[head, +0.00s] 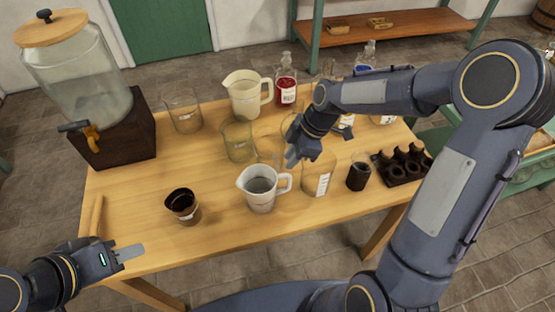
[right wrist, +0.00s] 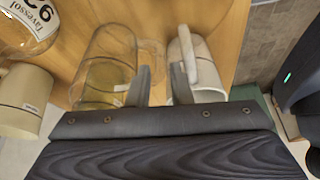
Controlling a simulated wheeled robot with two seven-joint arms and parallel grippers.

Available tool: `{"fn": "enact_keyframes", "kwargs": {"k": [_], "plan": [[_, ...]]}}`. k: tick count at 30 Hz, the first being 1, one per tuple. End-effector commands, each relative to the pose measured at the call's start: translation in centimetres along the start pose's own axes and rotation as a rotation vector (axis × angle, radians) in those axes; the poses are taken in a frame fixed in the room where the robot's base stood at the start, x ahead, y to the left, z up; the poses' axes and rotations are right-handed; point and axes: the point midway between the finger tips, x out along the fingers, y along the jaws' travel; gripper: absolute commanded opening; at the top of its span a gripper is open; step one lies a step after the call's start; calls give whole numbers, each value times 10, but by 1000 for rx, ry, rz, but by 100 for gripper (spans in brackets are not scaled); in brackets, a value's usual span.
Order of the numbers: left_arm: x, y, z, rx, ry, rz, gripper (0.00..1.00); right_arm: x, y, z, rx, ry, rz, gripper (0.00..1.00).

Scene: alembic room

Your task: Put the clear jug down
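The clear jug (head: 260,190) stands upright on the wooden table (head: 225,222) near its front edge, its handle on the right side. My right gripper (head: 292,158) points down above and just behind the handle. In the right wrist view its two fingers (right wrist: 161,88) are apart, with bare wood showing between them. A jug with a handle (right wrist: 205,75), which looks like the clear jug, is beside the right finger; I cannot tell whether they touch. My left gripper (head: 122,252) is empty, low at the table's front left; its opening is not clear.
A greenish beaker (head: 237,140) and a cream pitcher (head: 246,95) stand behind. A tall beaker (head: 318,178), a dark cup (head: 358,177) and a dark rack (head: 403,165) stand to the right. A brown cup (head: 183,207) is left. Bare wood lies around that cup.

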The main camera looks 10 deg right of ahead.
Motion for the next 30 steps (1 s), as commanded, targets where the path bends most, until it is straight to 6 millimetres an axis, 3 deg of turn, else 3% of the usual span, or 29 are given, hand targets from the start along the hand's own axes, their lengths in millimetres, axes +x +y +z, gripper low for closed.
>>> {"fn": "enact_keyframes", "kwargs": {"k": [15,24,30], "plan": [[-13,6,-7,0,0,0,36,66,0,-5,0,-2,-6,19],[-13,6,-7,0,0,0,36,72,0,-4,1,-1,-2,19],[-13,6,-7,0,0,0,36,72,0,-4,2,-1,-2,0]]}}
